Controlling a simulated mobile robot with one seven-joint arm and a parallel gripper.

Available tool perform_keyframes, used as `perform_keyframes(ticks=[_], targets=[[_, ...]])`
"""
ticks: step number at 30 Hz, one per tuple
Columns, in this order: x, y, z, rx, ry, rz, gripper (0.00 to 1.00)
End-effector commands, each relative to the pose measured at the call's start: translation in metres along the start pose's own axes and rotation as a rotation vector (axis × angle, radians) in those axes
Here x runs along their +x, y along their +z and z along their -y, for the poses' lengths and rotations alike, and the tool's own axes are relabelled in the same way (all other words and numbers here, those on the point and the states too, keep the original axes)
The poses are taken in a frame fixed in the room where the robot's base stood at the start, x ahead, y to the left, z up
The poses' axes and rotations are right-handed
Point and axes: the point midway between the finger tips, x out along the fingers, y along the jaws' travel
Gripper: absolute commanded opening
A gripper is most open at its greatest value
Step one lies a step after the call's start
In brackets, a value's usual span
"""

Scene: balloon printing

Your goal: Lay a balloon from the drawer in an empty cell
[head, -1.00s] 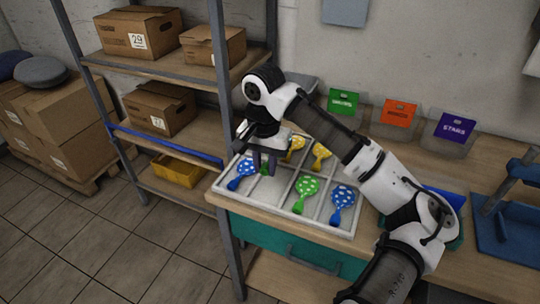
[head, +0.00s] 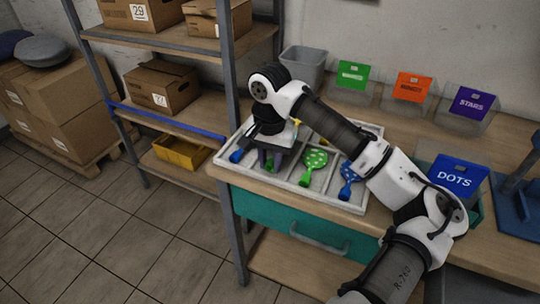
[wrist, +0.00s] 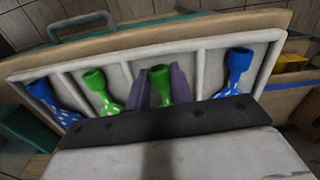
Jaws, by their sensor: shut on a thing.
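The white divided tray (head: 335,205) sits on the wooden table above the teal drawer front. My gripper (head: 268,162) is down at a front cell towards the tray's left end. In the wrist view its purple fingers (wrist: 160,88) close on both sides of a green balloon (wrist: 160,74), in a front cell. Another green balloon (head: 312,163) with white dots lies in the cell to its right. Blue balloons lie in the front cells at the right (head: 347,182) and left (head: 236,156) ends. A yellow balloon shows partly behind my wrist; the other back cells are largely hidden.
Clear bins labelled green (head: 352,80), orange (head: 410,90) and purple (head: 470,105) stand along the wall, with a grey bin (head: 303,65) at their left. A blue DOTS bin (head: 455,180) is beside my arm. A shelf post (head: 230,200) stands close left of the tray.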

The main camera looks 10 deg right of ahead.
Motion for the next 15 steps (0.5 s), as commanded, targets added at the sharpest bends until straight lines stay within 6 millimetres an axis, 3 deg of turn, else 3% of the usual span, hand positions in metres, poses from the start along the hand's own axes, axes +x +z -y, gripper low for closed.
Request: perform_keyframes(ticks=[10, 11, 15], targets=[[0.0052, 0.0001, 0.0002, 0.000, 0.000, 0.000, 0.10], [0.0052, 0.0001, 0.0002, 0.000, 0.000, 0.000, 0.24], [0.0052, 0.0001, 0.0002, 0.000, 0.000, 0.000, 0.42]])
